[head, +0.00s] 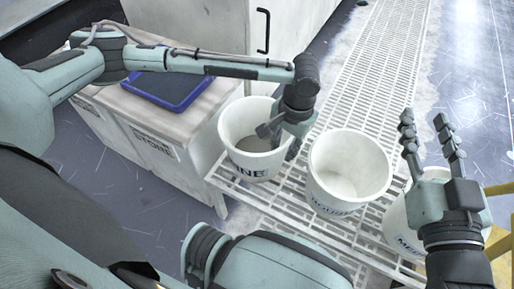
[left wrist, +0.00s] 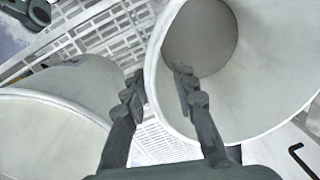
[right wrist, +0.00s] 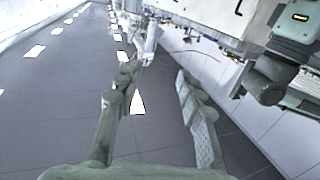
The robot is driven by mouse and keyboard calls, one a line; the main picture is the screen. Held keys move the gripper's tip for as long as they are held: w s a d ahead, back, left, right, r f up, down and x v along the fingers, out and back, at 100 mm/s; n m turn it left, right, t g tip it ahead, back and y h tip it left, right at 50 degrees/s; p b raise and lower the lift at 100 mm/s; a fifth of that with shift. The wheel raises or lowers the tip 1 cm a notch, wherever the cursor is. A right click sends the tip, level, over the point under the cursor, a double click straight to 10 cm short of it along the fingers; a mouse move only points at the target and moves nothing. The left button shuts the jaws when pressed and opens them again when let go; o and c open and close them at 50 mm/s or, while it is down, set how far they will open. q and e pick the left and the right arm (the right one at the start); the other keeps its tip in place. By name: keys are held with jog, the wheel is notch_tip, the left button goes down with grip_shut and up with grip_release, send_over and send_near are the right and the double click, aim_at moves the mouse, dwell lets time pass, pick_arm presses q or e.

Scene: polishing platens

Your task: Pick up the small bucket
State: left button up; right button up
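Three white buckets stand in a row on a grated rack. The left bucket (head: 236,124), lettered "...INE", has my left gripper (head: 279,143) at its right rim. In the left wrist view, this bucket (left wrist: 275,75) has one finger of the left gripper (left wrist: 160,82) inside its mouth and the other outside, with the wall between. The fingers are apart; contact is not clear. The middle bucket (head: 350,165) is empty-looking and upright. The right bucket (head: 398,228), lettered "ME...", is partly hidden by my right gripper (head: 424,125), which is open and empty. The buckets look similar in size.
The white grated rack (head: 375,65) runs away behind the buckets. A cabinet with a blue tray (head: 175,92) on top stands at the left. A white cabinet with a black handle (head: 263,30) is behind. A yellow frame (head: 498,240) is at the right edge.

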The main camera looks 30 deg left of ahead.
pick_arm(q)
jog(key=shift+f, duration=0.45)
jog(key=shift+c, duration=0.5)
grip_shut()
